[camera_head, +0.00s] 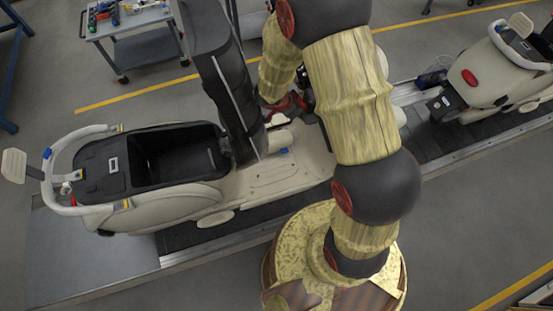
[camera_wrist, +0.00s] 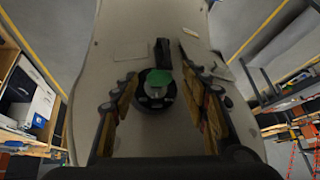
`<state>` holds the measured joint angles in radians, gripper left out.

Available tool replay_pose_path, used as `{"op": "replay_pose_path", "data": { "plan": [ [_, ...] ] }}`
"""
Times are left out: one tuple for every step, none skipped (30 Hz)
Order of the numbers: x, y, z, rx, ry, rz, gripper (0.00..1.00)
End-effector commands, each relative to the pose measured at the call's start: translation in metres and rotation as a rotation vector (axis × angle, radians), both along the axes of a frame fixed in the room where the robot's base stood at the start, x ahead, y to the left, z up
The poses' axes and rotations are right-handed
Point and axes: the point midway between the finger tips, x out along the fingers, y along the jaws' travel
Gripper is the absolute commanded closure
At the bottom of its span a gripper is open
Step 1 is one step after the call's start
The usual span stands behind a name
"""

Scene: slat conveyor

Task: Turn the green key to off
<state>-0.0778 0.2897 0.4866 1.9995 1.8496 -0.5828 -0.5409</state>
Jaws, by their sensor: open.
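The green key (camera_wrist: 158,80) shows in the wrist view on a round black lock (camera_wrist: 155,98), set in a cream scooter panel. A dark upright piece (camera_wrist: 163,53) stands just beyond the key. My gripper (camera_wrist: 160,86) is open, with one finger on each side of the key and lock. I see gaps between the fingers and the key; contact cannot be told. In the head view my arm hides the key and most of my gripper.
A cream scooter (camera_head: 230,185) with an open black seat bay stands on the slat conveyor (camera_head: 185,238). Another scooter (camera_head: 490,75) is farther right. A tool cart (camera_head: 140,42) stands at the back left. In the wrist view, shelving lies to the left.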

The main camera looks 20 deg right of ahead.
Motion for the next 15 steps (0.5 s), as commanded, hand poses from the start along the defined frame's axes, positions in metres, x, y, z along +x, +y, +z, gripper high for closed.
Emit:
{"op": "replay_pose_path", "data": {
  "plan": [
    [-0.0017,0.0008,-0.0007,0.001,-0.019,0.001,0.55],
    [-0.0017,0.0006,-0.0003,0.000,-0.034,-0.001,0.55],
    [-0.0020,0.0005,-0.0005,-0.001,-0.053,-0.005,0.55],
    [-0.0022,0.0004,-0.0005,-0.001,-0.068,-0.006,0.55],
    [-0.0023,0.0005,-0.0006,-0.002,-0.083,-0.008,0.55],
    [-0.0025,0.0007,-0.0008,-0.001,-0.102,-0.009,0.55],
    [-0.0030,0.0005,-0.0010,-0.001,-0.116,-0.011,0.55],
    [-0.0032,0.0005,-0.0012,-0.001,-0.130,-0.012,0.55],
    [-0.0034,0.0006,-0.0013,-0.001,-0.151,-0.015,0.55],
    [-0.0038,0.0008,-0.0020,0.000,-0.165,-0.017,0.55],
    [-0.0032,0.0009,-0.0030,0.000,-0.180,-0.019,0.55],
    [-0.0036,0.0009,-0.0041,0.000,-0.197,-0.020,0.55],
    [-0.0035,0.0010,-0.0043,0.001,-0.211,-0.023,0.55],
    [-0.0039,0.0011,-0.0054,0.000,-0.221,-0.023,0.55],
    [-0.0040,0.0011,-0.0053,0.000,-0.238,-0.026,0.55]
  ]
}}
